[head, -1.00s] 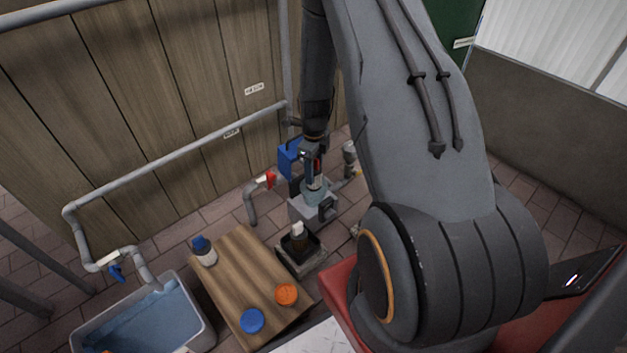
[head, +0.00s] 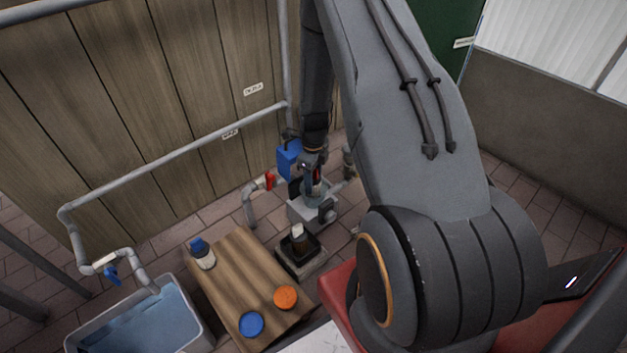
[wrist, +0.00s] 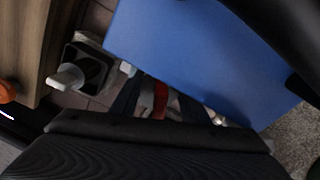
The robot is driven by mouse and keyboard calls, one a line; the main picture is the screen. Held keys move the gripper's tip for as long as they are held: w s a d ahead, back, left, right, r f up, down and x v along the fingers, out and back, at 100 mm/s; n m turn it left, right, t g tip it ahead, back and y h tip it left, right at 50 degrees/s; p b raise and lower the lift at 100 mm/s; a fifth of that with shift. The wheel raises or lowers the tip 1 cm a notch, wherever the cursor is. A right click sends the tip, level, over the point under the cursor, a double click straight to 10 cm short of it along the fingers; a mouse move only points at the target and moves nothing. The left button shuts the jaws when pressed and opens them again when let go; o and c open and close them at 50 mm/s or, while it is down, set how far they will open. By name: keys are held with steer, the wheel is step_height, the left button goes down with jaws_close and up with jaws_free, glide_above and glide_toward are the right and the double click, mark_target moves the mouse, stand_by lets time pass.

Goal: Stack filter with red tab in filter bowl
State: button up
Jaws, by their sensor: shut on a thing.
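My gripper (head: 314,176) is shut on the filter with the red tab (head: 317,174), a pale cartridge held roughly upright. The filter bowl (head: 316,198) is a clear bluish cup on a grey housing. The filter's lower end is at or inside the bowl's mouth; the head view is too small to tell if it touches the bottom. In the wrist view the red tab (wrist: 160,101) shows between the dark fingers, and the bowl is mostly hidden.
A blue box (head: 289,158) stands close behind the gripper and fills much of the wrist view (wrist: 200,60). A black tray (head: 283,257) holds another white-topped filter. A wooden table (head: 245,275) carries a bottle, an orange lid and a blue lid. A water tub (head: 205,330) stands left.

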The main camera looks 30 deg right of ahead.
steer(key=o, duration=1.1)
steer(key=shift+s+f, duration=0.4)
steer(key=shift+s, duration=0.05)
steer(key=shift+r, duration=0.1)
steer(key=r+p, duration=0.1)
steer(key=r, duration=0.3)
steer(key=r+p, duration=0.2)
steer(key=r, duration=0.2)
steer(key=r+p, duration=0.1)
steer(key=r, duration=0.3)
steer(key=shift+w+r, duration=0.25)
steer(key=shift+r, duration=0.05)
steer(key=shift+r+p, duration=0.35)
steer(key=shift+a, duration=0.1)
